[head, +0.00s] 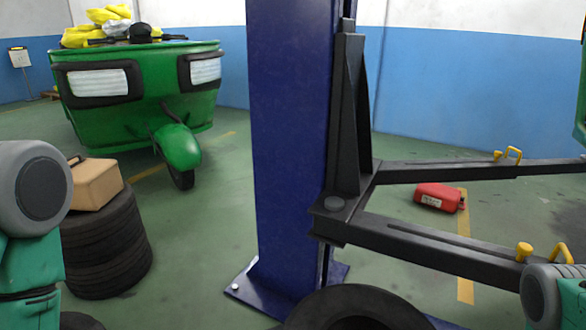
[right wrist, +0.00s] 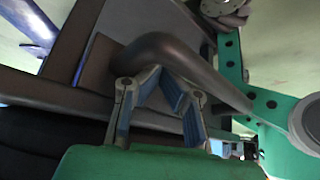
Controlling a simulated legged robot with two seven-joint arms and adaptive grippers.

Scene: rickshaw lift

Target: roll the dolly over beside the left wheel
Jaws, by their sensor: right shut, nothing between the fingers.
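My right gripper (right wrist: 160,110) shows in the right wrist view, its blue-padded fingers shut with nothing held between them. A dark curved bar (right wrist: 190,65) passes close beyond the fingers; I cannot tell whether it touches them or whether it belongs to the dolly. In the head view a black tyre (head: 350,308) is cut off by the bottom edge, in front of the blue post; whether it is the left wheel or rests on a dolly cannot be told. No dolly is clearly recognisable. My left gripper is out of view; only parts of my arms show at both sides.
A blue lift post (head: 290,150) stands in the middle, with black lift arms (head: 430,245) reaching right. A red canister (head: 438,196) lies behind them. A tyre stack (head: 105,245) with a cardboard box (head: 97,184) stands left. A green rickshaw (head: 140,85) is at the back left.

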